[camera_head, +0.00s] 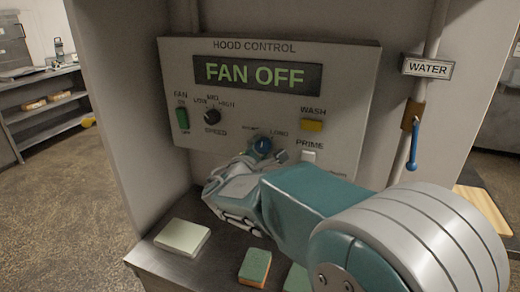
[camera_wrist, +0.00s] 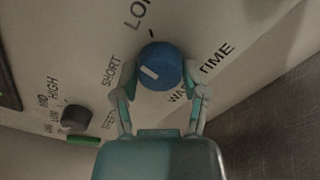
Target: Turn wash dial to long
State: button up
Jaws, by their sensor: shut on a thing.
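The blue wash time dial (camera_wrist: 162,62) sits on the panel between SHORT and LONG labels. Its white mark (camera_wrist: 149,72) lies on the SHORT side, away from the LONG label (camera_wrist: 138,14). My gripper (camera_wrist: 160,76) is shut on the dial, one finger on each side. In the head view the dial (camera_head: 262,145) shows at the lower middle of the hood control panel (camera_head: 350,110), and my gripper (camera_head: 266,156) reaches it from below. My gripper partly hides the lettering around the dial there.
A black speed knob (camera_head: 212,117) and green fan switch (camera_head: 182,118) are to the left. The yellow wash button (camera_head: 312,125) and white prime switch (camera_head: 308,155) are to the right. A blue water valve handle (camera_head: 413,145) hangs farther right. Sponges (camera_head: 254,267) lie on the ledge below.

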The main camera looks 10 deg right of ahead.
jog(key=m, duration=0.6)
jog(key=shift+m, duration=0.3)
dwell(0.5)
jog(key=o, duration=1.2)
jog(key=shift+w+d, duration=0.1)
jog(key=shift+c, duration=0.2)
jog(key=v, duration=1.2)
jog(key=shift+f, duration=0.1)
